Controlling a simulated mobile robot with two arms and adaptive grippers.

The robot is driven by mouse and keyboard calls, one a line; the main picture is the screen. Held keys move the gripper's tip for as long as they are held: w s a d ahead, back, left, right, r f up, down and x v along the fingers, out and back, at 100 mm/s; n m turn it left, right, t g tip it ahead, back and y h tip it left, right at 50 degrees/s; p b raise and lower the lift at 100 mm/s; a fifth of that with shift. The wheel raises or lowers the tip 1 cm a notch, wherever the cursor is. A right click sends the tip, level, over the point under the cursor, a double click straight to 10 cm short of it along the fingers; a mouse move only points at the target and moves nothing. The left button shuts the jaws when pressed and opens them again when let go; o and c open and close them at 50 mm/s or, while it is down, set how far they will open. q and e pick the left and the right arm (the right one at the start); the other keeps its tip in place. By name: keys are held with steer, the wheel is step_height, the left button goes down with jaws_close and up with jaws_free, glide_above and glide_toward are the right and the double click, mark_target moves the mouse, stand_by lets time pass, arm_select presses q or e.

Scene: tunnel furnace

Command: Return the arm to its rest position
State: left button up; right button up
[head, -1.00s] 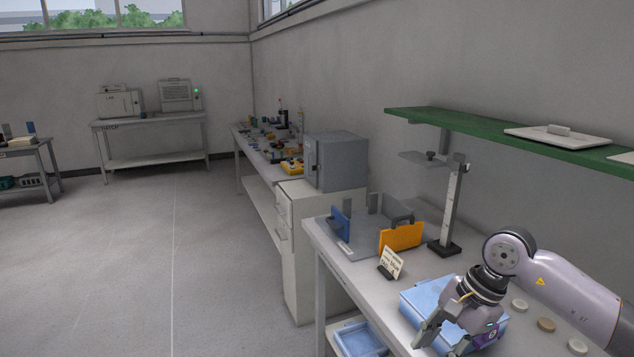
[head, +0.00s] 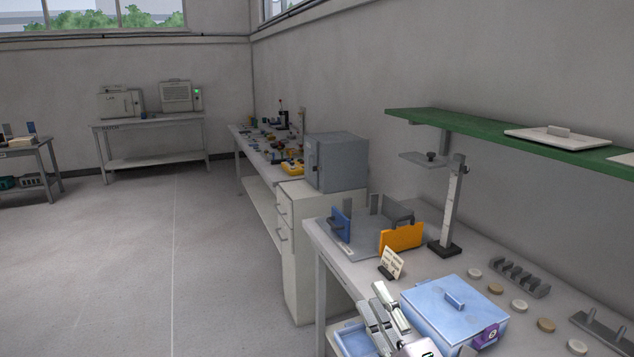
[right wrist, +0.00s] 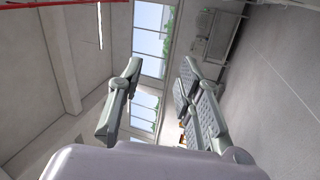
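My right gripper (head: 372,298) is low in the head view, in front of the left side of a light blue lidded box (head: 455,322) on the near bench. In the right wrist view the two fingers of this gripper (right wrist: 160,65) stand apart, with nothing between them; windows and wall show behind. Most of the right arm is outside the head view. My left gripper is not in any view.
The near bench (head: 345,268) carries an orange plate (head: 402,237), a small sign (head: 391,263), a measuring stand (head: 450,215) and several round discs (head: 496,288). A green shelf (head: 470,124) hangs above. A blue tray (head: 352,340) sits lower left. Open floor (head: 120,260) lies left.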

steer(key=s+d+f+m+g+h, duration=0.45)
steer(key=f+m, duration=0.25)
steer(key=f, duration=0.3)
steer(key=s+d+f+m+g+h, duration=0.45)
steer(key=f+m, duration=0.25)
steer(key=f, duration=0.3)
steer(key=s+d+f+m+g+y, duration=0.1)
steer(key=s+f+m+g, duration=0.3)
steer(key=s, duration=0.5)
steer(key=s+f+m+g+y, duration=0.1)
steer(key=s+f+g, duration=0.3)
steer(key=s+f, duration=0.45)
step_height(320, 180, down, 23)
steer(key=s, duration=0.2)
steer(key=s+d+f+g, duration=0.2)
steer(key=s+d+f, duration=0.1)
steer(key=s+f, duration=1.3)
steer(key=shift+s+f+h, duration=0.3)
steer(key=shift+s+f, duration=0.1)
steer(key=shift+s, duration=0.25)
steer(key=shift+d, duration=0.1)
